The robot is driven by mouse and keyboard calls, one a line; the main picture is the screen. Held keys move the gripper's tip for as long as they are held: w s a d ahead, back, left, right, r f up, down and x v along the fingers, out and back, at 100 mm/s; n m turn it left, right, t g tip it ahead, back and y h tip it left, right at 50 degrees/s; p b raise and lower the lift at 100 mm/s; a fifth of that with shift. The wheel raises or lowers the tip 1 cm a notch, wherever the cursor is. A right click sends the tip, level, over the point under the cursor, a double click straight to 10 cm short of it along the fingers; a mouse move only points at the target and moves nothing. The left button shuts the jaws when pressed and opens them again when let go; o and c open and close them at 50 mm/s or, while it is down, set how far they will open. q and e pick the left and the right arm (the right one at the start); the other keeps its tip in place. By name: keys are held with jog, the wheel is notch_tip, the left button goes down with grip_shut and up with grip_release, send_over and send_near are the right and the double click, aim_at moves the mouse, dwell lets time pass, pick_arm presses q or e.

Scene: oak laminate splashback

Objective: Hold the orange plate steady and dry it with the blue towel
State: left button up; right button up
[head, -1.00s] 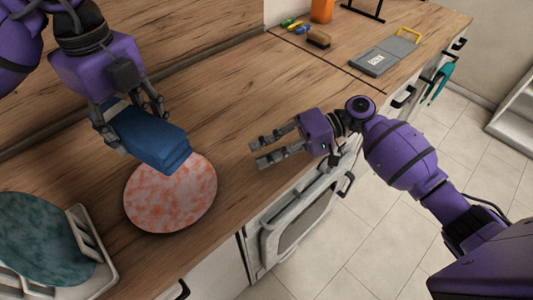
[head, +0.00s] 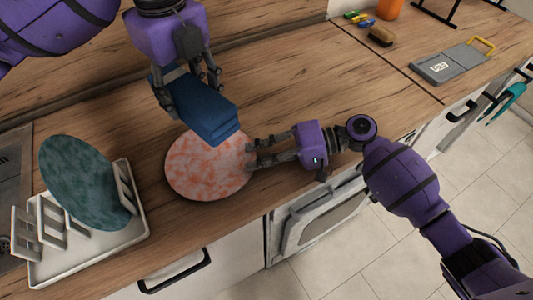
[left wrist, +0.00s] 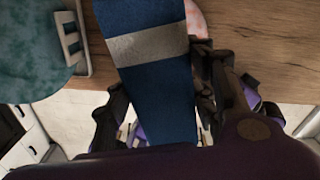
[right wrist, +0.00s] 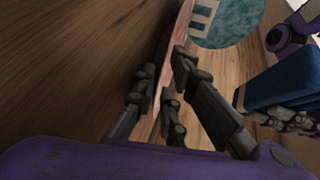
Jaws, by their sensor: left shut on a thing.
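My left gripper (head: 190,96) is shut on the folded blue towel (head: 212,120), above the plate's far edge. The towel overlaps that edge in the head view; I cannot tell if they touch. In the left wrist view the towel (left wrist: 160,95) shows a grey band between the fingers. My right gripper (head: 254,155) is at the plate's right edge with its fingers apart. In the right wrist view the plate's rim (right wrist: 176,45) runs between those fingers.
A white dish rack (head: 90,250) holding a teal plate (head: 88,180) stands at the left. A brush (head: 381,37), small coloured items, an orange container (head: 389,9) and a grey board (head: 447,65) lie at the far right. The counter between is clear.

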aim_at(195, 162)
dwell(0.4)
pick_arm(q)
jog(key=shift+a+f+m, duration=0.3)
jog(key=shift+f+m, duration=0.6)
jog(key=shift+f, duration=1.4)
jog(key=shift+a+f+m, duration=0.25)
jog(key=shift+f+m, duration=0.65)
jog(key=shift+f, duration=1.35)
jog(key=shift+a+f+m, duration=0.3)
jog(key=shift+f+m, duration=0.6)
jog(key=shift+f, duration=1.4)
jog(key=shift+f, duration=0.25)
jog(key=shift+f, duration=0.5)
jog(key=shift+w+d, duration=0.35)
jog(key=shift+d, duration=0.5)
jog(key=shift+s+a, duration=0.35)
jog(key=shift+a, duration=0.5)
jog(key=shift+s+a, duration=0.35)
jog(key=shift+a, duration=0.5)
